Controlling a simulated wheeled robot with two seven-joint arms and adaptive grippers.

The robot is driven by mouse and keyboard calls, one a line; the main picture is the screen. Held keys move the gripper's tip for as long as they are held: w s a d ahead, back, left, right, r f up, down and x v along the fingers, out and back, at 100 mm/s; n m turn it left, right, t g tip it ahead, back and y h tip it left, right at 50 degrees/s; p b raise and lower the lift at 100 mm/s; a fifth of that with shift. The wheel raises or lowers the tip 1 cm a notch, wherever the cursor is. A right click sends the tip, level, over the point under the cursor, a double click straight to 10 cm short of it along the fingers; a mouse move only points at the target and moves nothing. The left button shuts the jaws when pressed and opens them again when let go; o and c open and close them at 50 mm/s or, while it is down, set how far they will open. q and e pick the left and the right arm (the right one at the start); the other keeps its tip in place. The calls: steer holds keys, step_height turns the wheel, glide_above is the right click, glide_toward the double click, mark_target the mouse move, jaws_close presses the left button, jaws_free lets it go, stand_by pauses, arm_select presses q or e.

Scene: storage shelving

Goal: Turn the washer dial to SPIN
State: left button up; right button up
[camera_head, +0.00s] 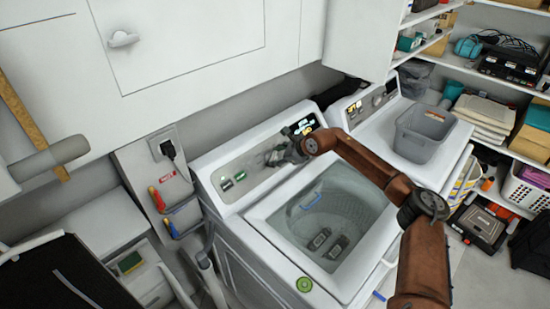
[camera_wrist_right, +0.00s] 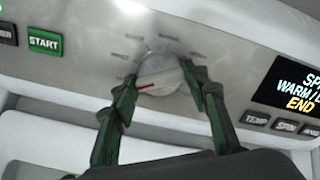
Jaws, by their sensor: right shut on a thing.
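The washer (camera_head: 237,222) stands in the middle of the head view, with its control panel along the back. The silver dial (camera_wrist_right: 158,66) sits mid-panel in the right wrist view, with a red mark pointing to the lower left. Printed labels ring it, too blurred to read surely. My right gripper (camera_head: 277,155) is at the panel, and its fingers (camera_wrist_right: 160,80) are shut on the dial from both sides. The dial is mostly hidden by the gripper in the head view. The display (camera_wrist_right: 296,84) reads "SP", "WARM" and "END", cut off at the edge. My left gripper is out of view.
A green START button (camera_wrist_right: 44,43) lies left of the dial; TEMP (camera_wrist_right: 256,120) and SPIN (camera_wrist_right: 286,126) buttons lie right, below the display. Dark items lie in the open tub. A second machine with a grey bin (camera_head: 424,146) stands to the right. Cabinets (camera_head: 190,50) hang above.

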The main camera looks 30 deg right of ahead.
stand_by(0.4)
steer(key=o, duration=1.2)
steer(key=shift+c, duration=0.2)
steer(key=shift+s, duration=0.1)
steer(key=shift+s+d+r, duration=0.15)
steer(key=shift+d+r, duration=0.05)
steer(key=shift+r, duration=0.05)
steer(key=v, duration=1.1)
steer(key=shift+s, duration=0.15)
